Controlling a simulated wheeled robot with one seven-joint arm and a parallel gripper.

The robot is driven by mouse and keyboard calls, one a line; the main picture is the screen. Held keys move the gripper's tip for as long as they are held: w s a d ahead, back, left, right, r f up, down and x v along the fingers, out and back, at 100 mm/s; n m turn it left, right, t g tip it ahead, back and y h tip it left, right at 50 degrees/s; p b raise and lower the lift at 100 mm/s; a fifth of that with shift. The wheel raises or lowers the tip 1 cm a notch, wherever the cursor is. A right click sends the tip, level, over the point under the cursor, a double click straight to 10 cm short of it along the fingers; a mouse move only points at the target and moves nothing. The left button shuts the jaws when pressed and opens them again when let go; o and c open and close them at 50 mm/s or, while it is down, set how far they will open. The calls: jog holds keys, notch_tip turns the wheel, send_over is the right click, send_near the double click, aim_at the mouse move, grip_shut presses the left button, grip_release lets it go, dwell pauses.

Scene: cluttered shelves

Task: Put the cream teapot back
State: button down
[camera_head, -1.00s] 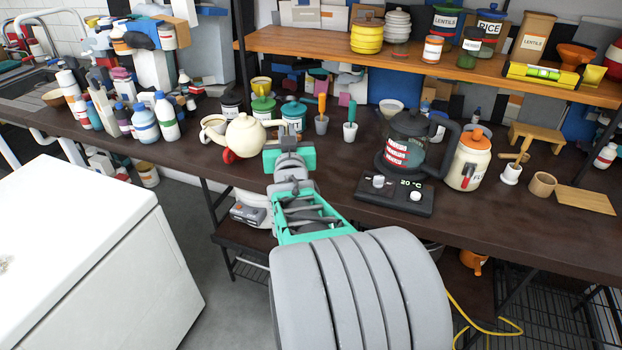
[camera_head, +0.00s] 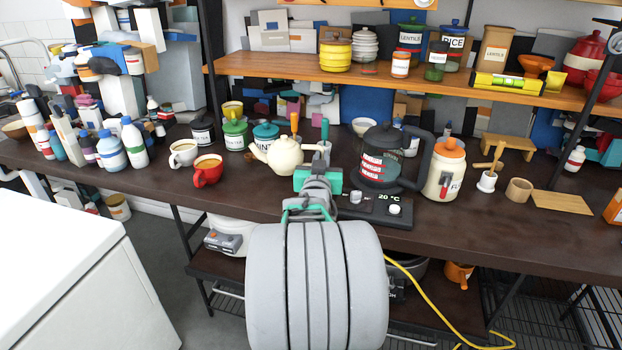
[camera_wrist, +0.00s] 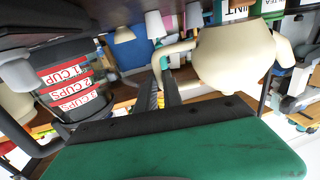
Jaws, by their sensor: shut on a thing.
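The cream teapot (camera_head: 284,153) is over the dark counter in the head view, left of the black kettle (camera_head: 385,155). Its spout points left and its handle points right. My gripper (camera_head: 322,158) is shut on the teapot's handle, at the pot's right side. The wrist view shows the teapot (camera_wrist: 235,55) upside down in the picture, with the handle between my fingers (camera_wrist: 163,80). The head view does not show clearly whether its base touches the counter.
A red mug (camera_head: 208,171) and a white mug (camera_head: 184,153) stand to the left. Teal (camera_head: 266,136) and green (camera_head: 235,135) canisters stand behind the teapot. The kettle's base (camera_head: 378,205) is close right of my gripper. The wooden shelf (camera_head: 290,68) runs above.

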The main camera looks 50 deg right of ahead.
notch_tip(320, 180, down, 5)
jog(key=shift+r+b, duration=0.1)
jog(key=shift+b, duration=0.45)
jog(key=shift+r, duration=0.1)
jog(key=c, duration=1.5)
grip_release()
jog(key=shift+f+p, duration=0.2)
jog(key=shift+p, duration=0.2)
jog(key=v, duration=0.8)
jog(key=shift+s+d+f, duration=0.1)
jog(key=shift+d+f, duration=0.05)
